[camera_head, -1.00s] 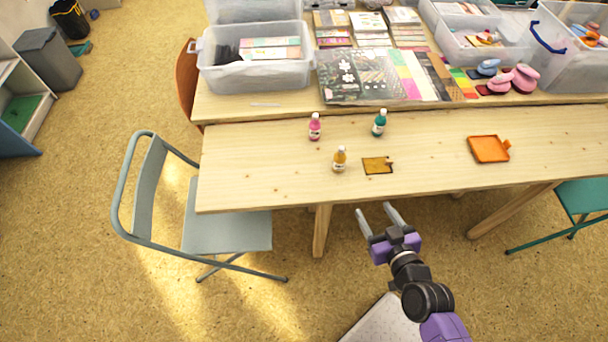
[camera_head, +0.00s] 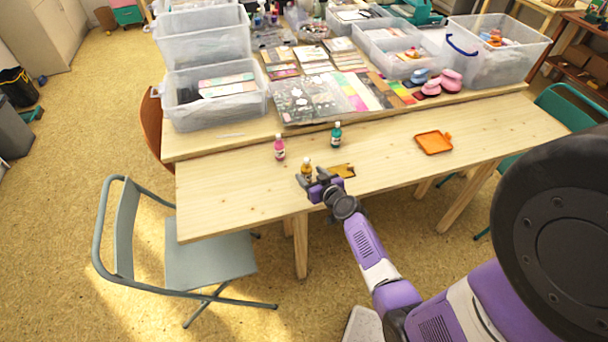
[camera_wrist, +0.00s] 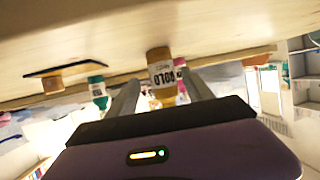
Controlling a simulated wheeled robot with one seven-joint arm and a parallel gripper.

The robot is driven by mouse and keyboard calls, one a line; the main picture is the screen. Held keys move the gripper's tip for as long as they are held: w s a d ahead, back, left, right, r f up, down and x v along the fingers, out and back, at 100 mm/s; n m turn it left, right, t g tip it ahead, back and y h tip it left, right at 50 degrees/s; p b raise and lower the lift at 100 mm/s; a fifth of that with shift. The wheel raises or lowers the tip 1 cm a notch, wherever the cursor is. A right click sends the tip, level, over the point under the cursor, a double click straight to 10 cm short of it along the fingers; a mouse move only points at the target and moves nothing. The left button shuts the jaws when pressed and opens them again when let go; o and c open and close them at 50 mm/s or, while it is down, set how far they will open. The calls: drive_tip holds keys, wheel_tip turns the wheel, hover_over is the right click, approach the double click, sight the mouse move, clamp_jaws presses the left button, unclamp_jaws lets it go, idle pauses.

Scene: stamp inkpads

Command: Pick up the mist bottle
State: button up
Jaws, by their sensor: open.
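Three small white-capped bottles stand on the wooden table (camera_head: 225,200); I cannot tell which one the task calls the mist bottle. The gold bottle (camera_head: 306,165) is nearest the front edge. The pink bottle (camera_head: 279,150) is to its left and behind, the teal bottle (camera_head: 336,135) to its right and behind. My gripper (camera_head: 312,177) is open at the gold bottle. In the upside-down wrist view the gold bottle (camera_wrist: 162,73), with a "GOLD" label, shows between the fingers (camera_wrist: 160,80). The pink bottle (camera_wrist: 181,80) and teal bottle (camera_wrist: 97,90) are beyond. Finger contact is unclear.
A dark gold inkpad (camera_head: 343,171) lies just right of the gold bottle. Clear bins (camera_head: 215,97) and paper pads (camera_head: 310,100) fill the back. A grey chair (camera_head: 205,262) stands at front left. The table's left end is clear.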

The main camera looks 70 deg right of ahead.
sight(303, 168)
drive_tip(key=x, duration=0.3)
drive_tip(key=r+x, duration=0.1)
drive_tip(key=x, duration=0.1)
drive_tip(key=shift+w+a, duration=0.1)
drive_tip(key=shift+w, duration=0.2)
clamp_jaws()
